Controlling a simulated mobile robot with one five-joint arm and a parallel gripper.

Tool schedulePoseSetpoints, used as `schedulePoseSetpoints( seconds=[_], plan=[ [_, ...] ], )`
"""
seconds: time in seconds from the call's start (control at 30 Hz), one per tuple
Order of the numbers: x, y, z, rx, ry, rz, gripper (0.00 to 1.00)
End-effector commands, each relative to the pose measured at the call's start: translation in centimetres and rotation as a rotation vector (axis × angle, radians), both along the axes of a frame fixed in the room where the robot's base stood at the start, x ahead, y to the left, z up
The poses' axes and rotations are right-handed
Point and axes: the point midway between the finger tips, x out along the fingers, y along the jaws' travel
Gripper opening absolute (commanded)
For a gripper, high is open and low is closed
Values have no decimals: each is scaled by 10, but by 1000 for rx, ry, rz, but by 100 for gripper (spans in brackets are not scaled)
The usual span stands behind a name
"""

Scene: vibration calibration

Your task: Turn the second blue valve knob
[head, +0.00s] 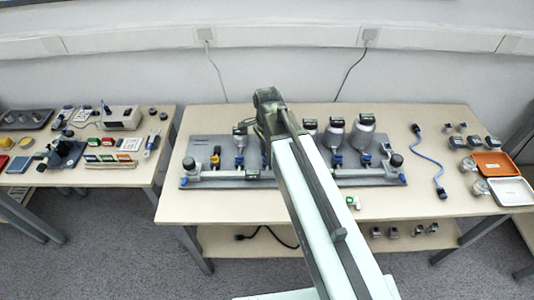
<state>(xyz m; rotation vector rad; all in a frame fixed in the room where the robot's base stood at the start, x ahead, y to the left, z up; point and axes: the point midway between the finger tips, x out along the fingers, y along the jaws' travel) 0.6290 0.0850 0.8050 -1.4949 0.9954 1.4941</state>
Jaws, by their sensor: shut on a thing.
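A grey valve rig (225,181) lies on the middle table, with metal canisters and a pipe along it. A blue valve knob (239,160) shows left of my arm, and two more, one (337,159) and another (366,159), show right of it. My gripper (266,150) points down at the rig between the left knob and these two. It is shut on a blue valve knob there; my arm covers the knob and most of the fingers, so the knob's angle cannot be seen.
Metal canisters, one large (362,133), stand behind the knobs. A blue cable (429,158), an orange tray (493,163) and a white tray (512,191) lie to the right. The left table (128,181) holds tools. The middle table's front strip is mostly clear.

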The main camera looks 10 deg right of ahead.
Motion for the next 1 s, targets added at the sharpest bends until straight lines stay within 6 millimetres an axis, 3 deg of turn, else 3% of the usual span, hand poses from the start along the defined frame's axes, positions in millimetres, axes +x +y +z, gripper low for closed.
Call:
schedulePoseSetpoints(
  seconds=[1.0],
  plan=[
    [0,1,0,3,1,909,0]
  ],
)
